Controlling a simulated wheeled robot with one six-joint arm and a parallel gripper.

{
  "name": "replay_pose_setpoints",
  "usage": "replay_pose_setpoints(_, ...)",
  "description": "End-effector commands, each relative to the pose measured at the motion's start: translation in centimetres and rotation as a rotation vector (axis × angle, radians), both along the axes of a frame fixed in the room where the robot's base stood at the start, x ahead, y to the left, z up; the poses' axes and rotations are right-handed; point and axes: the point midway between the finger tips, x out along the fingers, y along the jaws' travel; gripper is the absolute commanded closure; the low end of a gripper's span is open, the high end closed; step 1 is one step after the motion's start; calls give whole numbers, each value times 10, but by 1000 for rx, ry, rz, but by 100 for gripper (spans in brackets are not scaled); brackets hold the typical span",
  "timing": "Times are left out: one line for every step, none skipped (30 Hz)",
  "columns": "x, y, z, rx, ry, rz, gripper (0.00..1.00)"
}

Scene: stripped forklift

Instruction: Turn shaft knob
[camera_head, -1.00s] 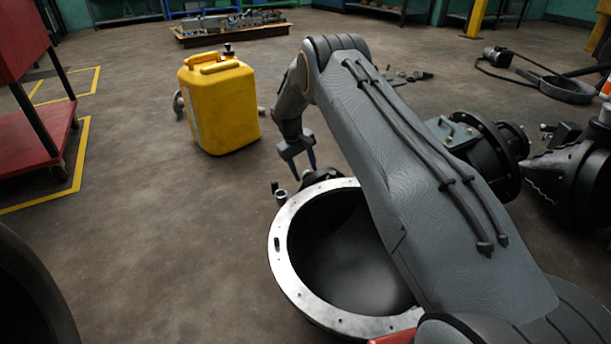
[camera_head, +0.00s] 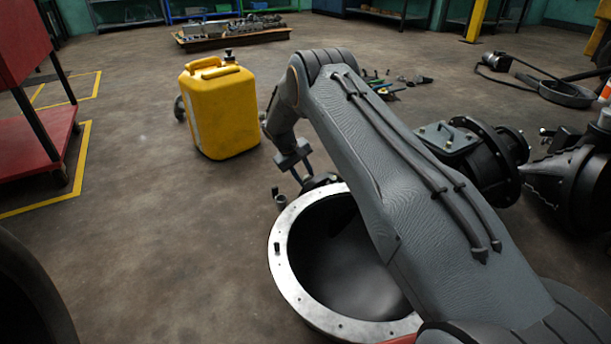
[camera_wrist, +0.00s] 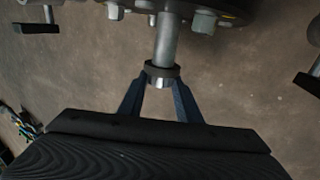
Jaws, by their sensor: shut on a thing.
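The shaft (camera_wrist: 166,38) is a grey metal rod coming down from a dark flanged part at the top of the wrist view. Its knob, a dark collar with a lighter ring (camera_wrist: 161,70), is at the shaft's lower end. My gripper (camera_wrist: 160,82) has its two dark blue fingers on either side of the knob and is shut on it. In the head view my gripper (camera_head: 304,183) is low, just beyond the far rim of the large round housing (camera_head: 285,265). There the knob is too small and covered to make out.
Black pedals or levers (camera_wrist: 36,28) stick out at both sides in the wrist view. A yellow canister (camera_head: 222,110) stands left of my arm. Black machine parts (camera_head: 490,155) lie to the right. A red cart (camera_head: 40,140) is at the left. Floor between cart and canister is clear.

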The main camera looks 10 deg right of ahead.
Motion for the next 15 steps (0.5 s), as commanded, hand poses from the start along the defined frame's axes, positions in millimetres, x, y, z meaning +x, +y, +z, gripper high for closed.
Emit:
replay_pose_setpoints(-2, 3, -1, -34, -5, 5, 91)
replay_pose_setpoints(-2, 3, -1, -56, -12, 4, 91)
replay_pose_setpoints(-3, 3, -2, -84, -22, 5, 91)
replay_pose_setpoints(-3, 4, -2, -106, -29, 5, 91)
replay_pose_setpoints(-3, 4, -3, -127, -36, 5, 91)
replay_pose_setpoints(-3, 4, -3, -155, -45, 4, 91)
replay_pose_setpoints(-3, 4, -3, -174, -51, 4, 91)
replay_pose_setpoints(-2, 5, -4, -190, -58, 4, 91)
replay_pose_setpoints(-3, 5, -4, -210, -65, 3, 91)
replay_pose_setpoints(-3, 5, -4, -224, -69, 3, 91)
replay_pose_setpoints(-2, 5, -4, -234, -74, 3, 91)
replay_pose_setpoints(-2, 5, -4, -245, -78, 2, 91)
replay_pose_setpoints(-2, 5, -4, -249, -81, 2, 91)
replay_pose_setpoints(-2, 5, -4, -254, -83, 1, 91)
replay_pose_setpoints(-2, 5, -3, -257, -85, 2, 91)
